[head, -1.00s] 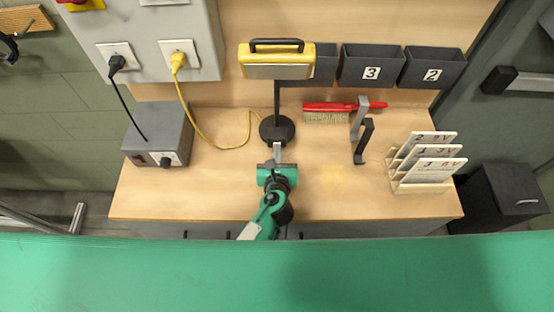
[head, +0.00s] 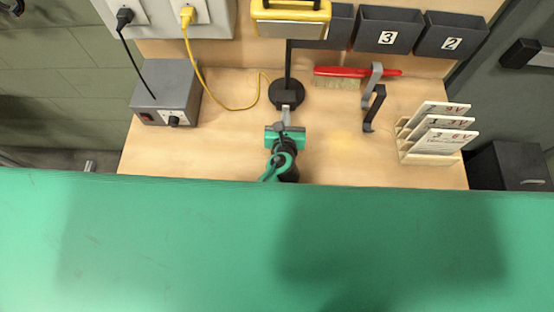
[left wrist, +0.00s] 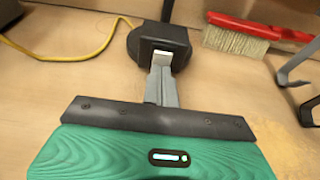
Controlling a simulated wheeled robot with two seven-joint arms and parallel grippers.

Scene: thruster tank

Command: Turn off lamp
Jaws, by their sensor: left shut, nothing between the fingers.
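The lamp has a yellow-framed head (head: 290,18) at the top of the head view, on a dark post rising from a round black base (head: 286,92) on the wooden table. In the left wrist view, the base (left wrist: 128,45) carries a black block with a pale switch-like piece (left wrist: 163,57) on its near side. My left gripper (head: 286,112) is shut and empty, its grey fingertips right at the front of the base. In the left wrist view the fingers (left wrist: 162,82) overlap the pale piece; whether they touch it I cannot tell. My right gripper is not in view.
A grey power box (head: 166,92) stands left, with a yellow cable (head: 215,101) running from the wall socket to the lamp. A red brush (head: 340,73), dark hooks (head: 373,105) and a card rack (head: 440,132) stand right. Numbered bins (head: 388,30) hang behind.

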